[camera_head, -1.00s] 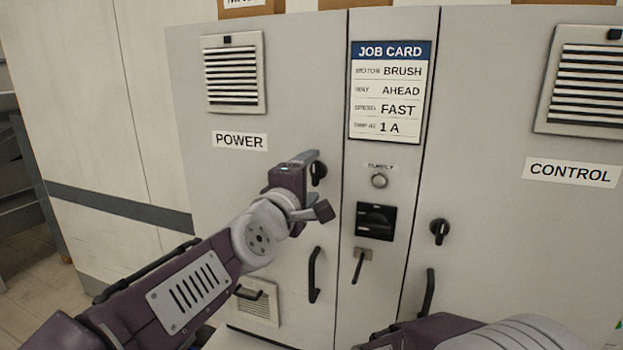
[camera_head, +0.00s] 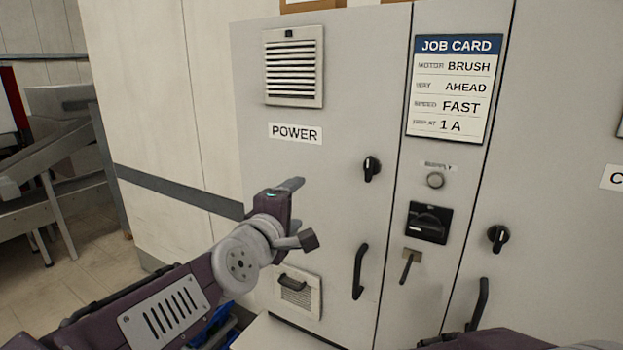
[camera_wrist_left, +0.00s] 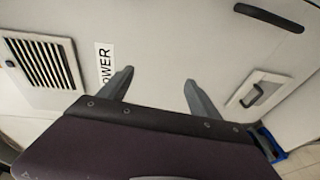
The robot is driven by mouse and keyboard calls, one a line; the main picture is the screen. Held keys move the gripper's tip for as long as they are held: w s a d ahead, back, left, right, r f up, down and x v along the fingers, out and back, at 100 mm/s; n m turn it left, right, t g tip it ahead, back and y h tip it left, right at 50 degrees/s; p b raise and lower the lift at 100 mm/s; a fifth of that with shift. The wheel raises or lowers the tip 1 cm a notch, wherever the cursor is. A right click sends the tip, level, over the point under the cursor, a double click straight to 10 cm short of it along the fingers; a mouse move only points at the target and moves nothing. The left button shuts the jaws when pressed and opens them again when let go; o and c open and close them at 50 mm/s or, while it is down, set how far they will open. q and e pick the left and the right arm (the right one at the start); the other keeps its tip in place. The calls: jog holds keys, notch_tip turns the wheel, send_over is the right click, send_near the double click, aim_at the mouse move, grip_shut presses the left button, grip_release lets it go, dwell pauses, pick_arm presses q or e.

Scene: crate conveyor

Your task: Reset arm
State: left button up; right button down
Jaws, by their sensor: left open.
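My left gripper (camera_head: 298,212) is open and empty in front of the POWER cabinet door (camera_head: 330,175), below the POWER label (camera_head: 295,132). In the left wrist view, its two fingers (camera_wrist_left: 157,88) stand apart with only the pale door behind them. No contact with the door shows. My left arm comes in from the lower left of the head view. A small part of my own purple arm shows at the bottom right, but the right gripper is out of view.

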pick_arm(q)
jog(key=a+f+m+g+y, duration=0.1)
jog(key=a+f+g, duration=0.1)
jog(key=a+f, duration=0.35)
jog(key=s+a+f+m+g+y, duration=0.1)
jog(key=a+f+g+y, duration=0.15)
jog(key=f, duration=0.65)
jog(key=a+f+g+y, duration=0.1)
jog(key=a+f, duration=0.4)
jog(key=f, duration=0.3)
jog(key=s+a+f+m+g, duration=0.3)
jog(key=s+f+m+g, duration=0.1)
jog(key=s+f, duration=0.4)
jog(key=s+a+f+m+g+y, duration=0.1)
jog(key=s+a+f+m+g, duration=0.2)
jog(key=s+f+m, duration=0.4)
jog(key=s+f+g, duration=0.1)
jog(key=s, duration=0.5)
jog(key=shift+s+f+g, duration=0.2)
jog(key=shift+s+g, duration=0.1)
jog(key=shift+g, duration=0.05)
